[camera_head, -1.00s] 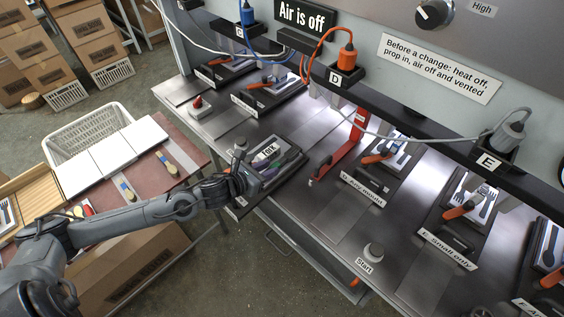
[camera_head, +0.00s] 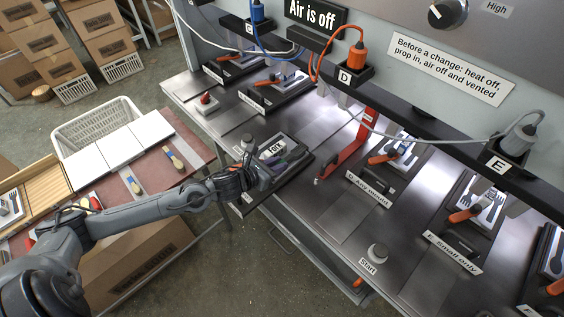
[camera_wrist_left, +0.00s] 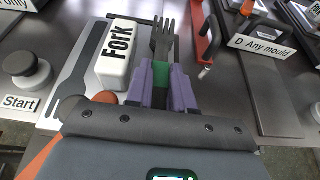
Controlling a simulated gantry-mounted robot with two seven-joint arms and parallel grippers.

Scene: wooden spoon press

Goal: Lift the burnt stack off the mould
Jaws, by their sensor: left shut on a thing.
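My left gripper (camera_head: 284,163) reaches in over the fork mould (camera_head: 268,145) on the metal bench. In the left wrist view its purple fingers (camera_wrist_left: 166,88) are shut on a dark fork-shaped stack (camera_wrist_left: 164,40), with green between the fingers. The tines point away from my wrist. The mould plate (camera_wrist_left: 75,75) lies to the left, with a white block labelled "Fork" (camera_wrist_left: 115,55) and a dark long shape on it. The fingers hide the stack's near part, and I cannot tell whether it is clear of the mould. My right gripper is out of view.
A start knob (camera_wrist_left: 27,70) stands left of the mould in the wrist view. A red bar (camera_head: 345,145) stands on the bench to the right. Cables hang above. A side table (camera_head: 108,188) holds white panels (camera_head: 115,152), beside a white basket (camera_head: 95,122).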

